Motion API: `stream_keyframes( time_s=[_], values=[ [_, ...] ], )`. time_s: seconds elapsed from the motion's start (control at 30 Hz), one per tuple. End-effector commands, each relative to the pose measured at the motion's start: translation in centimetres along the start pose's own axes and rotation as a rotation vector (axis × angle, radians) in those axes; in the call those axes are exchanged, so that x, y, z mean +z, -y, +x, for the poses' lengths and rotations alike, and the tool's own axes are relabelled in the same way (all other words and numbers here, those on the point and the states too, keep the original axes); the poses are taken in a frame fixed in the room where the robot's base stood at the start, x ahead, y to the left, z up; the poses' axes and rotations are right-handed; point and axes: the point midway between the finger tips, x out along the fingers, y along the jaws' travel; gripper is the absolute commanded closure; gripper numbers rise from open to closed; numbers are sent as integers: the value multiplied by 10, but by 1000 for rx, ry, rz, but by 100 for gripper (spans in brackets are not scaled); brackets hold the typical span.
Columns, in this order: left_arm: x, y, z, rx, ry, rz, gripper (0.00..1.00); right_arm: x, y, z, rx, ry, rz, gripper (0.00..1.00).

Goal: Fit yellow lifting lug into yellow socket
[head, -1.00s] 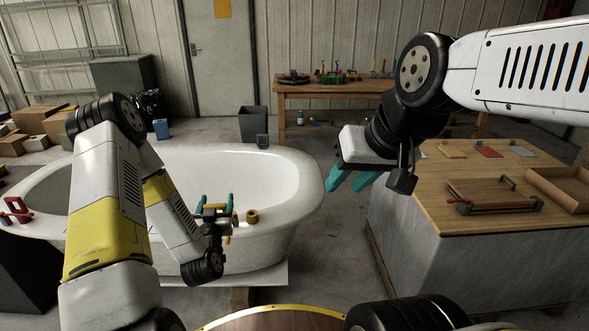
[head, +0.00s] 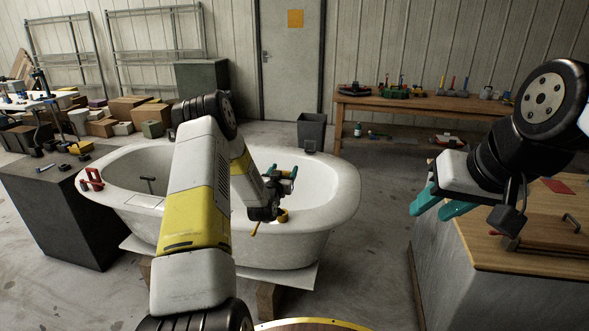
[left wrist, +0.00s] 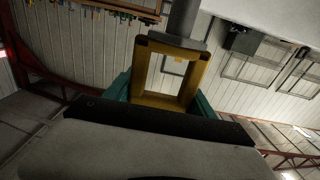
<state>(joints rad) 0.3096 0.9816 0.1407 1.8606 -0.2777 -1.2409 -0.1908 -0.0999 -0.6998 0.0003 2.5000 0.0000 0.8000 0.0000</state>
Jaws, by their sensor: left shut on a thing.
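My left gripper (head: 282,173) is over the right part of the white tub, above its near rim. In the left wrist view its teal fingers (left wrist: 160,98) are shut on the yellow lifting lug (left wrist: 192,82), a square open frame. A grey post meets the lug's far side. The lug is hard to make out in the head view.
The white tub (head: 335,205) holds a dark T-shaped piece (head: 148,186); a red fitting (head: 91,180) is on its left rim. A small yellow piece (head: 255,229) shows at the near rim. The wooden-topped bench (head: 540,258) stands right, with clear floor between it and the tub.

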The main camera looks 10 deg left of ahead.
Motion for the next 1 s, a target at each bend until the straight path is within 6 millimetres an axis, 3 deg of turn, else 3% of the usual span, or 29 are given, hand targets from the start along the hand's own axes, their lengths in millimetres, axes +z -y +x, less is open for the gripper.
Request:
stream_keyframes(
  time_s=[0.23, 0.7, 1.0],
  values=[
    [8, 0, 0, 0, 0, 1, 88, 0, 0, 0, 0, 0, 0, 64],
    [49, 0, 0, -1, -1, 1, 88, 0, 0, 0, 0, 0, 0, 64],
    [57, 0, 0, 0, -1, 1, 88, 0, 0, 0, 0, 0, 0, 64]
  ],
)
